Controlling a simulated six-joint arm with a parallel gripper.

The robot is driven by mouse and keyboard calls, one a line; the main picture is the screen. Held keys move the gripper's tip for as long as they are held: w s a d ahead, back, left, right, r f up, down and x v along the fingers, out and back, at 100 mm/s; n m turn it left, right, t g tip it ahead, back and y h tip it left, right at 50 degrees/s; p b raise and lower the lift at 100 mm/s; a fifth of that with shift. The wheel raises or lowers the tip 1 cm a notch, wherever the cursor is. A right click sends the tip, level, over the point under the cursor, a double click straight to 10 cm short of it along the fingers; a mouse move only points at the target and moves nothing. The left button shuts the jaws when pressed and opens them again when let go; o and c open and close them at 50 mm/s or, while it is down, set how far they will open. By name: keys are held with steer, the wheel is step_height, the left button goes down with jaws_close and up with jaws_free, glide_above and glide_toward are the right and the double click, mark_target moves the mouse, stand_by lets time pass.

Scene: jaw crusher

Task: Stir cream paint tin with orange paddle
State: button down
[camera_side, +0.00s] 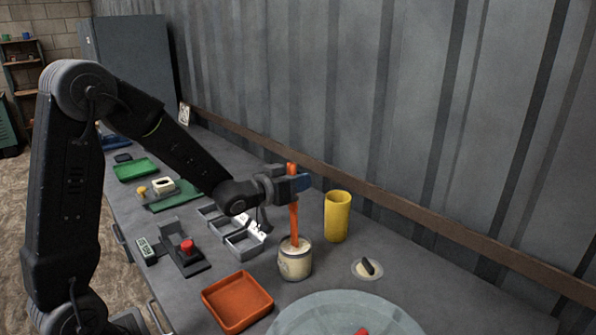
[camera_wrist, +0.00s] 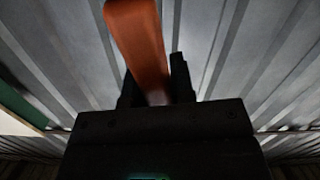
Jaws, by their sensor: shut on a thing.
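The orange paddle (camera_side: 294,222) stands nearly upright in the side view. Its lower end is inside the cream paint tin (camera_side: 295,262), which stands upright on the bench. My gripper (camera_side: 297,183) is shut on the upper part of the paddle, above the tin. The wrist view shows the orange paddle (camera_wrist: 138,40) large and close, between the dark fingers of my gripper (camera_wrist: 158,85). The paddle's tip is hidden inside the tin.
A yellow cylinder (camera_side: 337,216) stands close right of the tin. An orange tray (camera_side: 238,302) lies in front left, a pale round disc (camera_side: 345,318) in front. A lidded dish (camera_side: 367,268) is at right. Grey bins (camera_side: 243,243) and a red button box (camera_side: 187,258) lie left. The corrugated wall is behind.

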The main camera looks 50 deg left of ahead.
steer(key=shift+s+d+f, duration=0.1)
steer(key=shift+d+f, duration=0.1)
steer(key=shift+f, duration=0.95)
steer(key=shift+s+d+f, duration=0.1)
steer(key=shift+d+f, duration=0.1)
steer(key=shift+f, duration=0.95)
